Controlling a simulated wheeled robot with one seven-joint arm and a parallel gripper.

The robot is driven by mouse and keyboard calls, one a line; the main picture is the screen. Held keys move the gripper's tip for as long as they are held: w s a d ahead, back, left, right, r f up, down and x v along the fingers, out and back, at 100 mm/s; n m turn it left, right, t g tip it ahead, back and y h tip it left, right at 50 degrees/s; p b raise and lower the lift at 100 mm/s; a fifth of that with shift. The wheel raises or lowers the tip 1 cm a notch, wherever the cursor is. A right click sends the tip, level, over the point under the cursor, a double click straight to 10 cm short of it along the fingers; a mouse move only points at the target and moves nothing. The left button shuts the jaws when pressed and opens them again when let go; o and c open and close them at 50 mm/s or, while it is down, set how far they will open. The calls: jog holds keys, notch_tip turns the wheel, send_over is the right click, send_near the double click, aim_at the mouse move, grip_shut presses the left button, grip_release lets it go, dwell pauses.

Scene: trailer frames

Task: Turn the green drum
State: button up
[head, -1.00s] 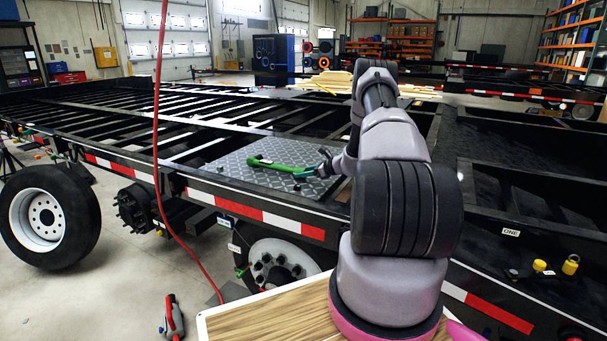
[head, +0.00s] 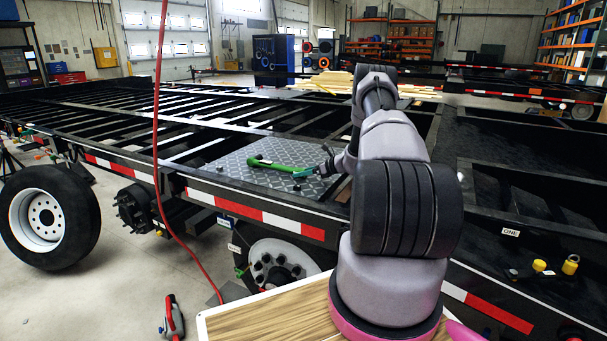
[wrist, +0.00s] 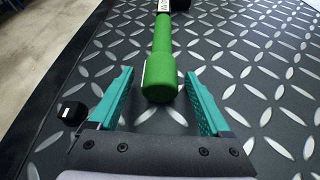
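A long green piece (head: 282,166) lies along the diamond plate (head: 235,170) on the trailer frame in the head view. In the wrist view it is a green shaft (wrist: 163,38) with a thicker rounded near end (wrist: 161,78); its far end meets a dark part at the top edge. No other green drum shape shows. My gripper (wrist: 160,72) is open, with one teal finger on each side of the thick green end. I see gaps on both sides, so the fingers do not appear to touch it. In the head view my gripper (head: 318,167) is at the green piece's right end.
A small black knob (wrist: 72,112) stands on the diamond plate (wrist: 245,75) left of my gripper. Trailer beams (head: 190,130) surround the plate. Yellow fittings (head: 570,264) sit on the frame at right. A red hose (head: 156,150) hangs at left.

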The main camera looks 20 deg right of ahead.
jog(key=v, duration=1.1)
